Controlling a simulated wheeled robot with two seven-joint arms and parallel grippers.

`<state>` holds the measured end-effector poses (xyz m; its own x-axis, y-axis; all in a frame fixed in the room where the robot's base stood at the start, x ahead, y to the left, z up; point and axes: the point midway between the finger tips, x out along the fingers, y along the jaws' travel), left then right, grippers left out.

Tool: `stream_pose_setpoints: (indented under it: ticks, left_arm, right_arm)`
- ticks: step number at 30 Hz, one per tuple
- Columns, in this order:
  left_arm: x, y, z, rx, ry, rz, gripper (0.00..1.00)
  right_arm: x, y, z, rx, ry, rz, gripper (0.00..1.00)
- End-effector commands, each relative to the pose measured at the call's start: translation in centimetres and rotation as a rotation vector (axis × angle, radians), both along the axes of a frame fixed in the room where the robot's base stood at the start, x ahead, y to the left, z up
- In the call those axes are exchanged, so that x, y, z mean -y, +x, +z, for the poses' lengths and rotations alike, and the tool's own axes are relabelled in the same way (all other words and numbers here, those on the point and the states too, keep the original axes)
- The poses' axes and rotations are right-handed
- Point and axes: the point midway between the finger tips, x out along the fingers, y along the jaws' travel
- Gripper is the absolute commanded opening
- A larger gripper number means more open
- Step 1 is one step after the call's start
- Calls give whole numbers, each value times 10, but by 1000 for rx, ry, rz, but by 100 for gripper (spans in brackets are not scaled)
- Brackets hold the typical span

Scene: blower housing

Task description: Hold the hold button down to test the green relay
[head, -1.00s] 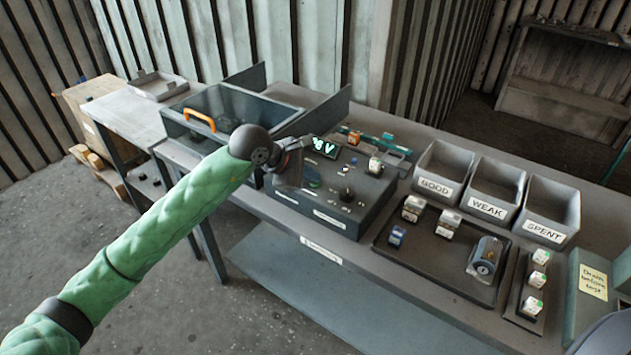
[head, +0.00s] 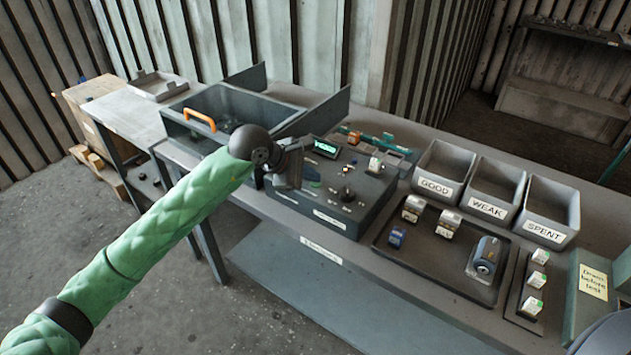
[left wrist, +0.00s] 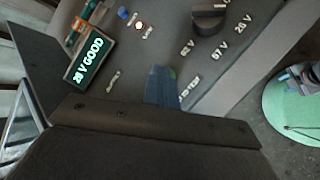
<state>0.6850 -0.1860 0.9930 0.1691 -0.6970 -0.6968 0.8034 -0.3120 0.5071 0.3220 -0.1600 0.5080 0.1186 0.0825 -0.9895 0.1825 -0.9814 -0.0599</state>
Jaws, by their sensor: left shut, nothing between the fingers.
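The tester box (head: 345,205) stands on the bench, with a lit display (head: 325,148); in the left wrist view the display (left wrist: 90,62) reads "28 V GOOD". My left gripper (head: 300,183) is shut and empty, pointing down at the left part of the tester's top. In the left wrist view its blue fingertips (left wrist: 161,88) are beside a partly hidden label. A sliver of green shows behind them; the hold button is otherwise hidden, and I cannot see how far it is pressed. A pale relay (head: 375,164) sits on the tester; its colour marking is unclear. My right gripper is out of view.
A dark selector knob (left wrist: 208,18) and a small glowing lamp (left wrist: 139,25) are on the tester's top. Bins marked GOOD (head: 437,185), WEAK (head: 487,208) and SPENT (head: 543,231) stand to the right. A tray (head: 400,262) holds several parts.

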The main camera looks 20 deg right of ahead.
Motion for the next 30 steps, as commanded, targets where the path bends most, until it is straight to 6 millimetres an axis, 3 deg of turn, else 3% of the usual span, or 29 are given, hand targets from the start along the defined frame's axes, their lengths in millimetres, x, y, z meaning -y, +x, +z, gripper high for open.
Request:
stream_pose_setpoints:
  ticks: [16, 30]
  left_arm:
    - [0, 0, 1, 0, 0, 0, 0]
    - [0, 0, 16, 0, 1, 1, 0]
  right_arm:
    - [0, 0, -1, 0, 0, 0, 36]
    - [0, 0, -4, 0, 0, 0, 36]
